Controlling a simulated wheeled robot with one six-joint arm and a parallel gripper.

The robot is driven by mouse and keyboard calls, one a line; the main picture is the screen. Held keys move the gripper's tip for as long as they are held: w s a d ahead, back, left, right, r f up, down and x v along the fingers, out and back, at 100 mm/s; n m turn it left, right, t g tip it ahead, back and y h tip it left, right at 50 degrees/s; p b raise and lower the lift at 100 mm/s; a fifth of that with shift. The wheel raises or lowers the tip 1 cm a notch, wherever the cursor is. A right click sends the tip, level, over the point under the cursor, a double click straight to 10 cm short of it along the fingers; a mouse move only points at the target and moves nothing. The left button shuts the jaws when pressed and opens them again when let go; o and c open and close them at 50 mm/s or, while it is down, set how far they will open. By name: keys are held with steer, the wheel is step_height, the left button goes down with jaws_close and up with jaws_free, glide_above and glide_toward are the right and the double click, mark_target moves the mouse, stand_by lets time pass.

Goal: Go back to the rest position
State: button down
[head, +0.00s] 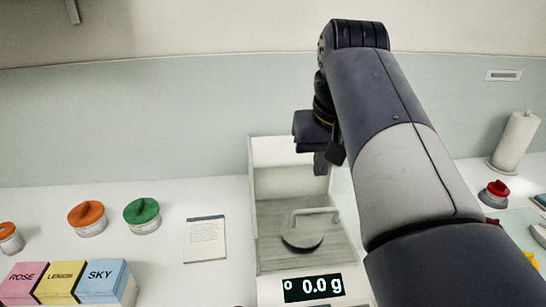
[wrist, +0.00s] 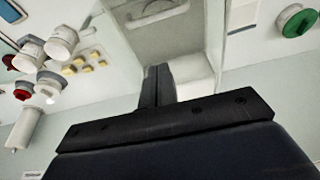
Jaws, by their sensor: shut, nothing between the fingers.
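My gripper (head: 321,163) is at the end of my raised arm, above the weighing scale (head: 290,265). Its fingers (wrist: 157,86) are together with nothing between them, as the wrist view shows. The scale has a clear-walled, white-framed chamber with a round grey pan (head: 302,240) inside, and its display (head: 313,287) reads 0.0 g. The gripper appears at the height of the chamber's upper part; I cannot tell exactly how far it is from the walls.
Left of the scale are an orange-lidded jar (head: 87,217), a green-lidded jar (head: 142,214), a paper note (head: 205,239) and ROSE, LEMON and SKY boxes (head: 100,281).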

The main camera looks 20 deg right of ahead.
steer(key=shift+v, duration=1.05)
steer(key=shift+f, duration=0.1)
steer(key=b, duration=0.1)
glide_above(313, 204)
steer(key=s, duration=0.1)
steer(key=f, duration=0.8)
steer(key=shift+a+f, duration=0.2)
steer(key=shift+f, duration=0.2)
steer(key=shift+s+f, duration=0.2)
steer(key=shift+f, duration=0.1)
steer(key=shift+s+a+r, duration=0.15)
steer(key=shift+s+a, duration=0.1)
steer(key=shift+s, duration=0.45)
steer(key=shift+s+a+r, duration=0.2)
steer(key=shift+s, duration=0.5)
